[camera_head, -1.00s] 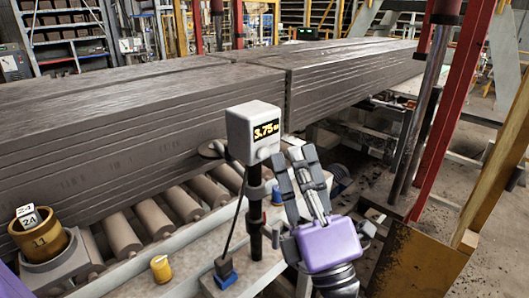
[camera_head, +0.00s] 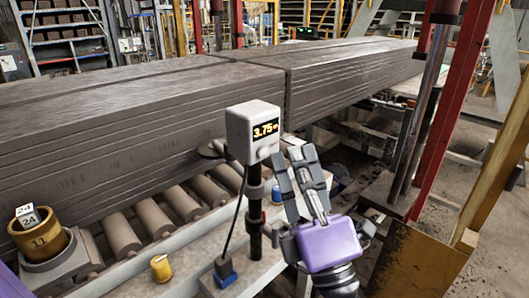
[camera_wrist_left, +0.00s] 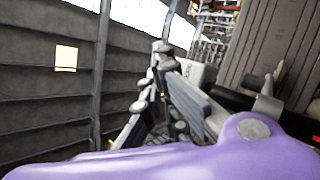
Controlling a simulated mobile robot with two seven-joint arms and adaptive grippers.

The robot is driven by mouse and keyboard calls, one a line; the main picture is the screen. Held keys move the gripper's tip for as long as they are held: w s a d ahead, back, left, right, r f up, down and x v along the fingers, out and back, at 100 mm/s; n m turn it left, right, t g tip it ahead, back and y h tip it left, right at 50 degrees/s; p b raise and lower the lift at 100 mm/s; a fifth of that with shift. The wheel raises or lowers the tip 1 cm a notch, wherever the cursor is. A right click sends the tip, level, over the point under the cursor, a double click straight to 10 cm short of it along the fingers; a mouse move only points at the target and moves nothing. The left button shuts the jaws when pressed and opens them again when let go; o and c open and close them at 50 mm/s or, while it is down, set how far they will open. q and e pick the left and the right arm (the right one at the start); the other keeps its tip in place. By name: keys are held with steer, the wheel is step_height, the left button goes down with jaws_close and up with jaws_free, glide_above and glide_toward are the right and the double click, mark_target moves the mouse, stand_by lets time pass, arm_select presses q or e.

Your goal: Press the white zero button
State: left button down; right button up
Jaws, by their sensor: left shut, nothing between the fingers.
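A pale grey display box (camera_head: 253,132) stands on a black post (camera_head: 255,205) in the head view. Its dark screen shows 3.75 in yellow digits. The white zero button (camera_head: 263,153) looks like a small round knob on the box's front, just below the screen. My left gripper (camera_head: 292,157), with a purple body and grey fingers, is just right of the button. Its fingers point up and are shut with nothing between them. I cannot tell whether a fingertip touches the button. The left wrist view shows the gripper's purple body and fingers; I cannot make out the button there.
Long grey brick stacks (camera_head: 130,120) lie behind the box on a roller conveyor (camera_head: 183,203). A yellow knob (camera_head: 161,268) and a brass cup (camera_head: 40,240) with number tags stand at the lower left. A red column (camera_head: 455,105) rises on the right.

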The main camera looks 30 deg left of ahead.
arm_select(q)
steer(key=shift+a, duration=0.1)
steer(key=shift+w+a, duration=0.15)
steer(key=shift+a, duration=0.2)
stand_by(0.4)
